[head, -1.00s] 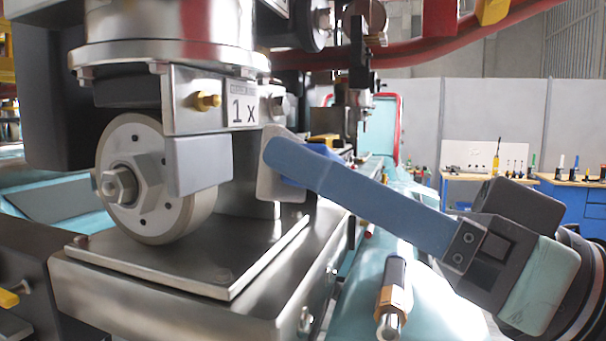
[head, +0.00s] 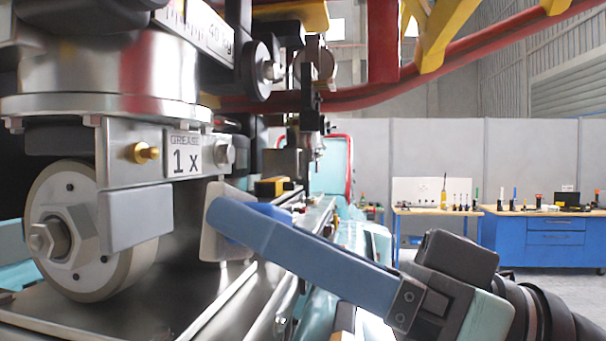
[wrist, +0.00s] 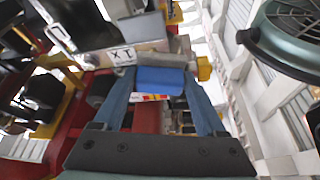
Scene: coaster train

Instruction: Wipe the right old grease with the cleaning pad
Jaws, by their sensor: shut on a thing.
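My gripper (head: 232,222) has blue fingers and is shut on the cleaning pad (head: 214,228), a pale grey-beige slab with a blue back. In the wrist view, the pad's blue back (wrist: 160,80) sits between the fingertips. In the head view the pad is upright, just right of the grey block beside the wheel (head: 75,235). I cannot tell whether it touches anything. A brass grease fitting (head: 145,152) and a label reading "GREASE 1 X" (head: 187,150) are on the metal bracket above the wheel. I cannot make out any old grease; the pad's face is turned away.
A metal plate (head: 120,310) lies under the wheel and pad. A black roller (head: 260,70) and narrow metal parts stand behind the pad. Red rails (head: 400,90) cross above. Workbenches with tools (head: 540,225) stand at the far right, with open floor before them.

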